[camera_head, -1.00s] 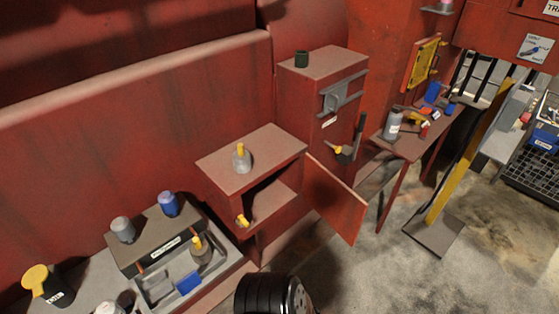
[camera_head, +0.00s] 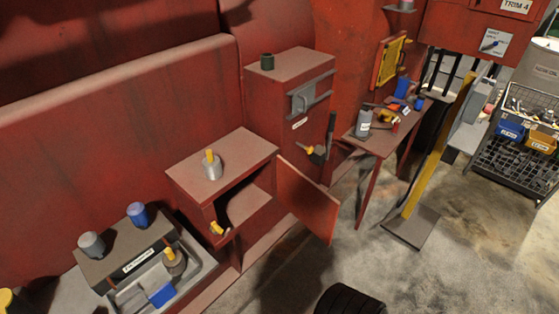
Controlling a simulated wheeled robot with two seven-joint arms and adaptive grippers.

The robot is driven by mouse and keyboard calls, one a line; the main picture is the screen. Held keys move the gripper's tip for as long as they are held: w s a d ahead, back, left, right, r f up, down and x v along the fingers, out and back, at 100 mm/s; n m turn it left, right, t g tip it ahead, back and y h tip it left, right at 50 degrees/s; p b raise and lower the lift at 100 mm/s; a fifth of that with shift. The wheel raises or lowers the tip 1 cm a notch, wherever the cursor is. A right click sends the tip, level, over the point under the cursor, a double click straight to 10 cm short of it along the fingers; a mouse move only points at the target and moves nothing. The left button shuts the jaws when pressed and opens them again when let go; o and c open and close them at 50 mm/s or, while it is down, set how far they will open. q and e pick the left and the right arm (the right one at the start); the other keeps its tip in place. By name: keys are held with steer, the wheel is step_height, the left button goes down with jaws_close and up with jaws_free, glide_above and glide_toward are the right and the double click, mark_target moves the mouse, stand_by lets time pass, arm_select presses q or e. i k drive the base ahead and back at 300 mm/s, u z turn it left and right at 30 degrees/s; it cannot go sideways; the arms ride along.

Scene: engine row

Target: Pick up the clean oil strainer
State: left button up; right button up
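A grey strainer-like piece with a yellow handle (camera_head: 212,166) stands upright on top of the low red cabinet (camera_head: 240,154). A similar, darker piece with a yellow handle (camera_head: 174,262) sits in the grey wash tray (camera_head: 208,262) at lower left. No readable label tells which of them is the clean oil strainer. The low cabinet's door (camera_head: 307,201) stands open. Neither of my grippers shows in the view.
Blue and grey cups (camera_head: 138,214) stand on a dark box behind the tray. A taller red cabinet (camera_head: 285,95) stands right of the low one. A small tool table (camera_head: 385,138) and a yellow post (camera_head: 440,145) are farther right.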

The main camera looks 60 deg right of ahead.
mark_target(211, 165)
steer(key=z, duration=1)
steer(key=i, duration=0.3)
